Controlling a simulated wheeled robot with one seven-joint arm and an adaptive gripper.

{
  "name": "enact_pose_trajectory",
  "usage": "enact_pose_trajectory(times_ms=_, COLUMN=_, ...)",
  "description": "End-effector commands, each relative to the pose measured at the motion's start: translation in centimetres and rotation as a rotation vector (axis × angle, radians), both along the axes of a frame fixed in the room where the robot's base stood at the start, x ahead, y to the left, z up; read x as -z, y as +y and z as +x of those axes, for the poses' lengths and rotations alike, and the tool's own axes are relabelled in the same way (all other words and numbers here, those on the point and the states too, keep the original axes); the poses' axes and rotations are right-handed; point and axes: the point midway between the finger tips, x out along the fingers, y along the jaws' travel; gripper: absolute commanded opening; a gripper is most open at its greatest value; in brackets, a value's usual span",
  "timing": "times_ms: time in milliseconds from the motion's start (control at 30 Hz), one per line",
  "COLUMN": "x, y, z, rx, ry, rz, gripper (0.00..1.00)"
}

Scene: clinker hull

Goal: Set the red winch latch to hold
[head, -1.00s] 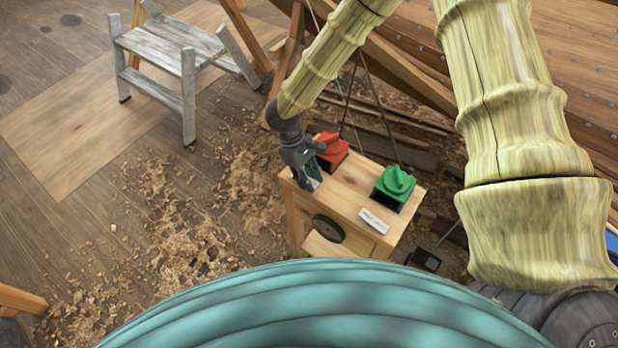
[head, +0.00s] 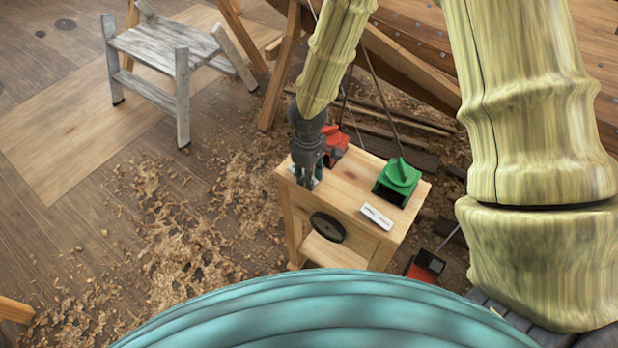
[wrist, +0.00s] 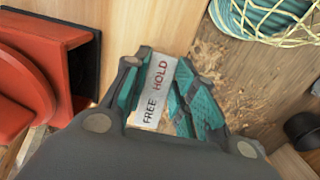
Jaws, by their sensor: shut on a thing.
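The red winch latch (head: 335,140) stands at the back left of the small wooden cabinet top, partly hidden behind my gripper. In the wrist view its red body (wrist: 30,85) and black base plate fill the left side. My gripper (head: 307,180) points down at the cabinet's left front edge, beside the latch and apart from its red body. In the wrist view the teal fingers (wrist: 165,95) frame a pale label plate (wrist: 155,90) reading FREE and HOLD. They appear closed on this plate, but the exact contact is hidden. The latch's setting cannot be read.
A green winch latch (head: 398,180) stands on the cabinet (head: 340,190) to the right, with a white label (head: 377,215) before it. Wood shavings cover the floor. A grey step stool (head: 165,45) stands back left; timber props and the hull rise behind.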

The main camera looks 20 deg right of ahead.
Motion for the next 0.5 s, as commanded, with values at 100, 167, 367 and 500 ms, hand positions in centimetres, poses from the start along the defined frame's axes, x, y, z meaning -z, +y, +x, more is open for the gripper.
enact_pose_trajectory(times_ms=100, x=0.0, y=-0.04, z=-0.02, rx=0.0, ry=-0.005, rz=0.004, gripper=0.03)
enact_pose_trajectory(times_ms=167, x=-0.03, y=-0.05, z=-0.02, rx=0.0, ry=-0.005, rz=0.004, gripper=0.03)
enact_pose_trajectory(times_ms=367, x=-0.04, y=-0.06, z=0.0, rx=0.001, ry=-0.004, rz=0.003, gripper=0.32)
enact_pose_trajectory(times_ms=500, x=-0.04, y=-0.04, z=0.0, rx=0.0, ry=-0.004, rz=0.003, gripper=0.48)
